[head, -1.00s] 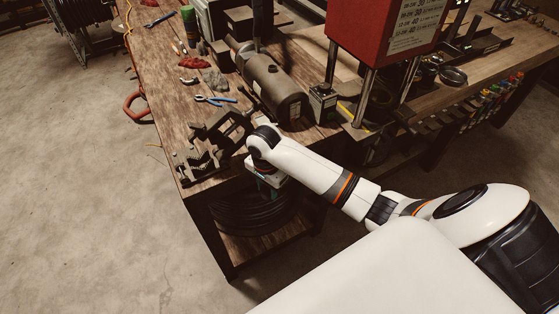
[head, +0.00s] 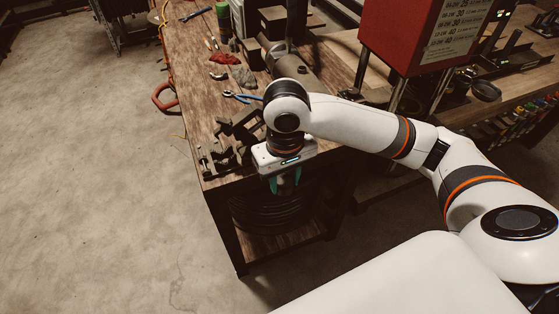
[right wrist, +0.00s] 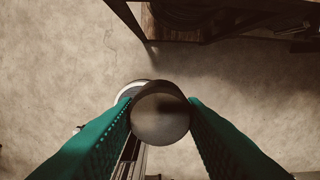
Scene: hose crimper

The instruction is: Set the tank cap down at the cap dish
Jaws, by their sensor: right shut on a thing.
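My right gripper (head: 284,184) hangs pointing down at the front edge of the wooden bench, its green fingers partly hidden under the white wrist. In the right wrist view its fingers (right wrist: 161,108) are shut on a round, dark grey-brown cap (right wrist: 160,118), taken to be the tank cap. The cap is over the floor in that view and touches no surface that I can see. In the head view the cap is hidden. A shallow dark round dish (head: 486,91) sits on the right-hand bench; I cannot tell whether it is the cap dish. My left gripper is not in view.
The wooden bench (head: 205,92) carries a dark clamp-like fixture (head: 222,150), blue-handled pliers (head: 240,97), red rags (head: 225,58) and a dark cylindrical tank (head: 290,62). A red machine (head: 405,35) stands on posts behind my arm. Open floor lies left.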

